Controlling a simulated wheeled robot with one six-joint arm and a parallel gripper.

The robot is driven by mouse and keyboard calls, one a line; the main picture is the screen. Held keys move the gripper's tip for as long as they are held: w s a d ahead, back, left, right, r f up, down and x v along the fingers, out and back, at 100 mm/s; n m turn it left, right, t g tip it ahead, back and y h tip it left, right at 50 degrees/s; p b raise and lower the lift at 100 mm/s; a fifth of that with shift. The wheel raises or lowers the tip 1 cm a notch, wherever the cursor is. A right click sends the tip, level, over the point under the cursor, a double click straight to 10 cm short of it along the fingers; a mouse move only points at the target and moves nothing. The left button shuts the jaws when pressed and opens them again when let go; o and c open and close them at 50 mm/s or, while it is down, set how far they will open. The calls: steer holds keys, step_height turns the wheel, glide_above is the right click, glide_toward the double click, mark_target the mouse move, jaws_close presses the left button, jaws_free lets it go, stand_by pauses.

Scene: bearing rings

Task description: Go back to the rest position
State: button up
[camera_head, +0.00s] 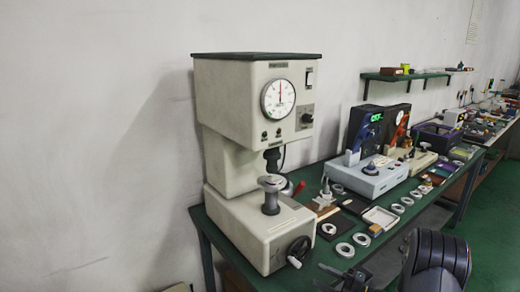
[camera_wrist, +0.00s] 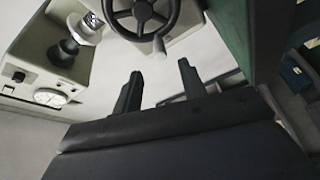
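My gripper shows low in the head view (camera_head: 345,274), in front of the green table's near edge. In the wrist view, my gripper's two dark fingers (camera_wrist: 160,80) stand apart with nothing between them. The beige hardness tester (camera_head: 229,100) stands at the near end of the table, with its dial, round anvil and black handwheel (camera_head: 299,250). The handwheel also shows in the wrist view (camera_wrist: 113,12), just beyond my fingertips. Metal bearing rings lie on the table right of the tester, including one on a dark plate (camera_head: 328,228) and one near the front edge (camera_head: 345,250).
A grey-blue instrument with a green display (camera_head: 365,180) stands mid-table. A white tray (camera_head: 381,217) lies in front of it. More devices line the table toward the back right. A green shelf (camera_head: 405,77) hangs on the wall. Green floor (camera_head: 500,225) is open at the right.

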mark_target(290, 261)
steer(key=p+x, duration=0.2)
steer(key=x, duration=0.8)
steer(key=shift+w+a+r, duration=0.1)
steer(key=shift+w+a, duration=0.1)
steer(key=shift+a, duration=0.15)
steer(key=shift+w+f+n, duration=0.1)
steer(key=shift+f+n, duration=0.2)
steer(key=shift+f+n+h+b, duration=0.4)
steer(key=shift+n+b, duration=0.15)
steer(key=shift+n, duration=0.35)
